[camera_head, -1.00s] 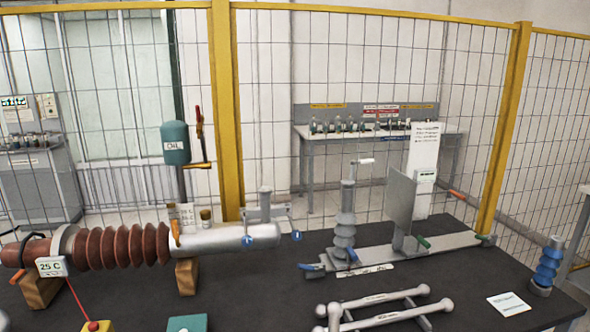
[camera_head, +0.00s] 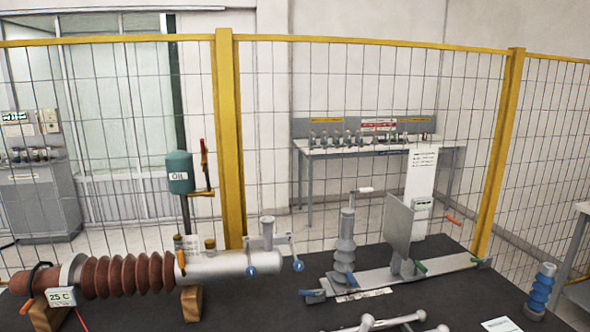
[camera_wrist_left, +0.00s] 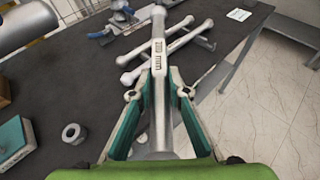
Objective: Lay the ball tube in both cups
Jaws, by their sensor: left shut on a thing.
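In the left wrist view my left gripper (camera_wrist_left: 160,93), with teal fingers, is shut on a grey ball tube (camera_wrist_left: 158,50). The tube points away from the gripper, with its ball end at the top of the view. Beyond it, more ball-ended tubes (camera_wrist_left: 185,40) lie on the dark table. Their ends also show at the bottom of the head view (camera_head: 368,322), cut off by the frame. The cups cannot be made out for certain. A short grey piece (camera_head: 267,226) stands on the silver cylinder, and a ribbed grey post (camera_head: 345,245) stands on the long bar. My right gripper is not in view.
The red-brown ribbed bushing (camera_head: 120,272) and silver cylinder (camera_head: 225,268) lie across the left of the table. A grey plate (camera_head: 397,222) stands on the bar (camera_head: 435,268). A blue insulator (camera_head: 540,288) stands at right. A loose ring (camera_wrist_left: 74,133) lies left of my gripper.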

